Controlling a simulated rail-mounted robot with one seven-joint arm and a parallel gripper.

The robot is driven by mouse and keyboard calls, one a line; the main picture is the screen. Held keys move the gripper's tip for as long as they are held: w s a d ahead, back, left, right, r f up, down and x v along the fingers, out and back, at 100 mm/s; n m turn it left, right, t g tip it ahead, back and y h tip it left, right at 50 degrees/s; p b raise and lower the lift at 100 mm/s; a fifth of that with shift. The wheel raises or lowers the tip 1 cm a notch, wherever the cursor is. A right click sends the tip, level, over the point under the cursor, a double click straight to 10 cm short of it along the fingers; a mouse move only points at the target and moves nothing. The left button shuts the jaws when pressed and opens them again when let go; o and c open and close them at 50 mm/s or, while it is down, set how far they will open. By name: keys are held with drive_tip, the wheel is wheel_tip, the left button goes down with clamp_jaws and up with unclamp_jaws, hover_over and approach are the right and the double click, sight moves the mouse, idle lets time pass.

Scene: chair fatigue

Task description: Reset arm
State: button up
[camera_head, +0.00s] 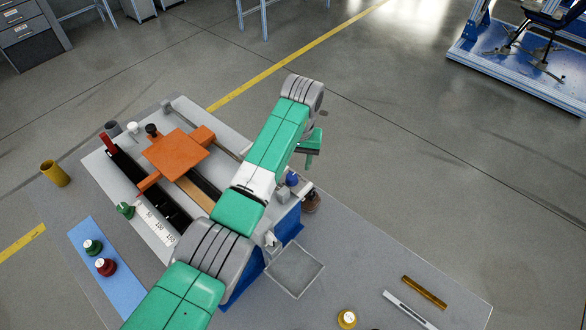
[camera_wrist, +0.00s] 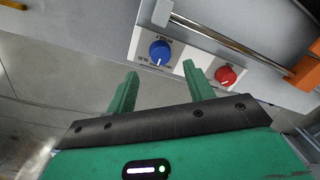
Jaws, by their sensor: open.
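My arm stretches up across the middle of the head view, with my gripper (camera_head: 312,158) at its far end, pointing down beside the right end of the grey test machine (camera_head: 226,158). In the wrist view my gripper (camera_wrist: 160,70) has its two green fingers apart, with nothing between them. A blue knob (camera_wrist: 160,52) on a white plate shows beyond the fingertips, and a red knob (camera_wrist: 226,75) is to its right; neither is visibly touched. The blue knob (camera_head: 292,179) also shows in the head view, near my gripper. My arm hides part of the machine.
An orange plate (camera_head: 175,154) sits on the machine. A blue mat (camera_head: 107,272) holds green and red knobbed weights. A square tray (camera_head: 294,270), a brass bar (camera_head: 424,292) and a yellow cup (camera_head: 55,174) are on the table. Open floor lies beyond.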

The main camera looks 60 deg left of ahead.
wheel_tip(320, 180, up, 2)
idle(0.6)
drive_tip(key=w+d+r+m+t+y+p, duration=0.3)
drive_tip(key=w+d+r+m+t+p, duration=0.45)
drive_tip(key=w+d+r, duration=1.15)
drive_tip(key=w+d+r+t+b, duration=0.1)
drive_tip(key=w+d+r+t, duration=0.2)
drive_tip(key=d+r+t, duration=0.5)
drive_tip(key=s+d+r+m+t+h+p, duration=0.15)
drive_tip(key=s+d+r, duration=0.25)
drive_tip(key=d+r, duration=0.45)
drive_tip(key=s+d+r+m+t+p, duration=0.1)
drive_tip(key=s+d+r+t, duration=0.4)
drive_tip(key=r, duration=0.6)
drive_tip(key=s+d+r+m+t+h+p, duration=0.1)
drive_tip(key=s+d+r+t, duration=0.2)
drive_tip(key=s+d+r, duration=0.4)
drive_tip(key=s+r, duration=0.3)
drive_tip(key=s, duration=0.2)
drive_tip(key=shift+d+m+t, duration=0.3)
drive_tip(key=shift+d, duration=0.1)
drive_tip(key=shift+r+h, duration=0.1)
drive_tip(key=shift+h, duration=0.15)
